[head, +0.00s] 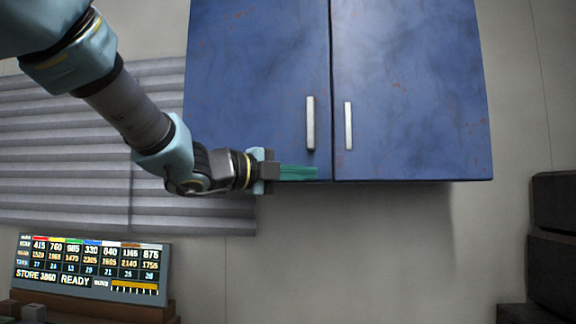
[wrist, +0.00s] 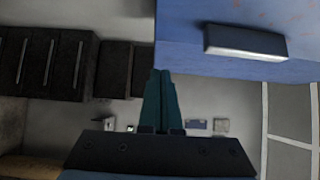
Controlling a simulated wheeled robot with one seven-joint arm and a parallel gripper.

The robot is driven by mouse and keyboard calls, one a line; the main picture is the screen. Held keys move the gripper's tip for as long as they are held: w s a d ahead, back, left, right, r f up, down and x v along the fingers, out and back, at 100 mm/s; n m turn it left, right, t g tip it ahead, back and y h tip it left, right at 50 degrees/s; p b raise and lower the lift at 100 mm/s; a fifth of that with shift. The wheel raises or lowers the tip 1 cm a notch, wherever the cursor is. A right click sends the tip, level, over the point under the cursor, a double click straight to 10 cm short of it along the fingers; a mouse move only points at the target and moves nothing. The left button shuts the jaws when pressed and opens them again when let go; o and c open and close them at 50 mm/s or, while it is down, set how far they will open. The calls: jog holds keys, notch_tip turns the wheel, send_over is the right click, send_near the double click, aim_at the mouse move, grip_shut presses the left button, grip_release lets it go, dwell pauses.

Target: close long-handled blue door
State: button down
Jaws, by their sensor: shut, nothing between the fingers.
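A blue cabinet with two doors hangs on the wall in the head view. The left door (head: 258,80) has a pale upright handle (head: 310,123) near its inner edge, which looks slightly longer than the handle (head: 348,126) on the right door (head: 415,90). I cannot tell whether either door stands slightly ajar. My gripper (head: 318,173) is shut and empty, its green fingers across the lower right corner of the left door, below the handle. Contact is unclear. In the wrist view the closed fingers (wrist: 162,75) point at a blue door's edge, with a handle (wrist: 245,42) to the right.
A lit number display (head: 90,268) stands at the lower left, below a grey slatted shutter (head: 60,150). Dark cabinets (head: 555,230) stand at the right edge. The wall below the blue cabinet is clear. Dark cabinets (wrist: 45,65) also show in the wrist view.

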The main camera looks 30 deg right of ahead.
aim_at(330, 175)
jog(key=w+d, duration=0.1)
jog(key=w+d+p, duration=0.1)
jog(key=d, duration=0.1)
jog(key=w+d+p, duration=0.1)
jog(key=d, duration=0.1)
jog(key=shift+d, duration=0.15)
jog(key=shift+w+d+f+n+t+b, duration=0.1)
jog(key=shift+w+d+n+t+b, duration=0.1)
jog(key=shift+w+d+t+b, duration=0.35)
jog(key=shift+w+d+f+n+t+b, duration=0.1)
jog(key=shift+w+d+n+t+b, duration=0.15)
jog(key=shift+w+d, duration=0.35)
jog(key=shift+d+r, duration=0.2)
jog(key=shift+a, duration=0.1)
jog(key=shift+s, duration=0.1)
